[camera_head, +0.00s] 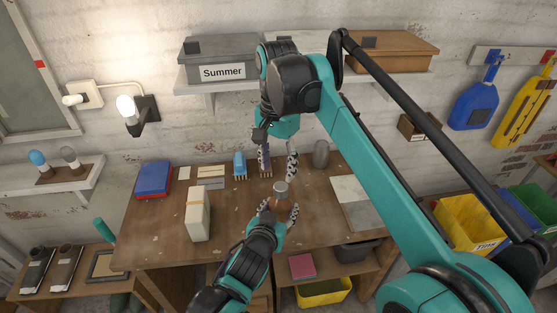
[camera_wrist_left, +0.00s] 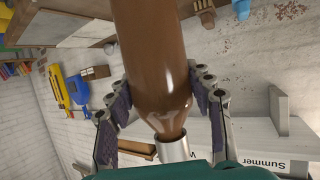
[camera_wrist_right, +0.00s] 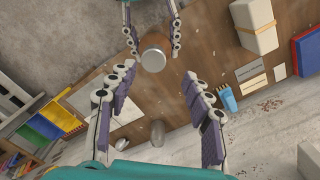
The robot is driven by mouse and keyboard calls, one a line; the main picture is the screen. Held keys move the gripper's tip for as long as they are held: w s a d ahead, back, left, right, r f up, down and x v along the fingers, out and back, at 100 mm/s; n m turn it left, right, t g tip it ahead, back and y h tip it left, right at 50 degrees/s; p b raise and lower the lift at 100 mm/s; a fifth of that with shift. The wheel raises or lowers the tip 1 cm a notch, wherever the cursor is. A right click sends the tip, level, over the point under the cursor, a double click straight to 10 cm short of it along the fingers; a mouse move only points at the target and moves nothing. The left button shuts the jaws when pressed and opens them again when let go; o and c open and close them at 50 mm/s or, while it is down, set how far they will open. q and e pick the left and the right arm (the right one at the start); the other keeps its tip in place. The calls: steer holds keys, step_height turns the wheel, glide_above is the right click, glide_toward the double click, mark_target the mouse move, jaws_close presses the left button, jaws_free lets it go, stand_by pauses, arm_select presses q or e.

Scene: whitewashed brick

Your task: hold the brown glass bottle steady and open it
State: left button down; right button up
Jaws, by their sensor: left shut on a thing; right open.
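The brown glass bottle (camera_head: 280,203) is upright over the front middle of the table, with a silver cap (camera_head: 281,187) on its neck. My left gripper (camera_head: 282,212) is shut on the bottle from the front, a finger on each side. The left wrist view shows the brown glass (camera_wrist_left: 155,60) between the fingers and the cap (camera_wrist_left: 172,149). My right gripper (camera_head: 278,168) is open and empty, pointing down above and behind the bottle. In the right wrist view the cap (camera_wrist_right: 152,60) lies just beyond its open fingertips (camera_wrist_right: 160,80), apart from them. Whether the bottle's base touches the table is hidden.
A shelf with a "Summer" box (camera_head: 220,62) hangs above the back.

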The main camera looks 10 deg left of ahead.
mark_target(277, 185)
step_height(277, 185, down, 7)
steer(key=shift+r, duration=0.2)
jaws_close()
steer(key=shift+a, duration=0.15)
steer(key=n, duration=0.4)
steer(key=shift+s+a, duration=0.1)
steer(key=n, duration=0.4)
steer(key=shift+s, duration=0.15)
steer(key=shift+r, duration=0.2)
